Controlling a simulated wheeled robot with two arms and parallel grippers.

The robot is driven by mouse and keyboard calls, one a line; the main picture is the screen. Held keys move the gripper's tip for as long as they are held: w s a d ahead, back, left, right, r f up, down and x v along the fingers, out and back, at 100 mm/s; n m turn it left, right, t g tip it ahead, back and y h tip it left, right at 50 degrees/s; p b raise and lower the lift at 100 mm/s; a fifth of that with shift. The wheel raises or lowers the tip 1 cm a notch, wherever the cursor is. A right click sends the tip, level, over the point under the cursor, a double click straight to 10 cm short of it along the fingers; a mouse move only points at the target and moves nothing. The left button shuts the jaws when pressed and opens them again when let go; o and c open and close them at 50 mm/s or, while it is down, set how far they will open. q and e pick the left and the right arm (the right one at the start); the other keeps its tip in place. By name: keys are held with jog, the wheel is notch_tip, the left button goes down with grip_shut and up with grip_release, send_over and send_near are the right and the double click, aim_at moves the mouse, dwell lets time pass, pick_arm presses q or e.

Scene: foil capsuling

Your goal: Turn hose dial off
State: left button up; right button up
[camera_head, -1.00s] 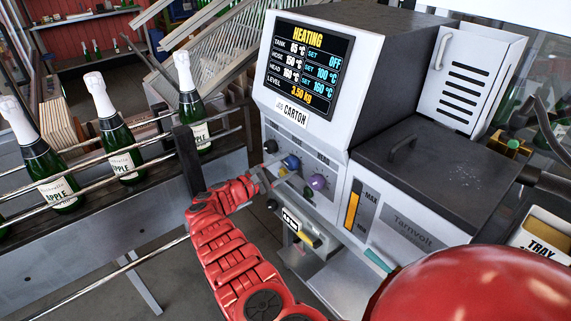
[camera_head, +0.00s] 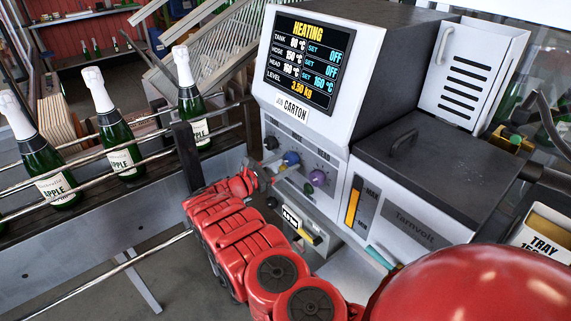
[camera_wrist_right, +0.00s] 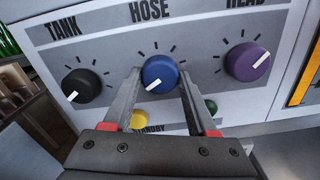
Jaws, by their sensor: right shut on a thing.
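The blue hose dial (camera_head: 291,158) is on the machine's front panel; in the right wrist view the dial (camera_wrist_right: 160,73) sits under the word HOSE. Its white mark points to the lower left. My right gripper (camera_wrist_right: 160,84) is shut on the dial, one finger on each side. In the head view the right gripper (camera_head: 273,172) reaches the panel from the lower left. The screen (camera_head: 307,63) reads HEATING, with tank and hose both set OFF and head set to 160 °C. My left gripper is not in view.
The black tank dial (camera_wrist_right: 86,86), with its mark also lower left, and the purple head dial (camera_wrist_right: 247,62) flank the hose dial. A yellow button (camera_wrist_right: 139,119) and a green button (camera_wrist_right: 211,105) sit below. Bottles (camera_head: 120,150) stand on a railed conveyor at left.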

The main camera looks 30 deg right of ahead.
jog(key=shift+f, duration=0.1)
jog(key=o, duration=1.4)
jog(key=shift+c, duration=0.2)
jog(key=shift+a, duration=0.1)
jog(key=s+a+b, duration=0.1)
jog(key=a+b, duration=0.2)
jog(key=a, duration=1.4)
jog(key=shift+s+a, duration=0.15)
jog(key=shift+s, duration=0.05)
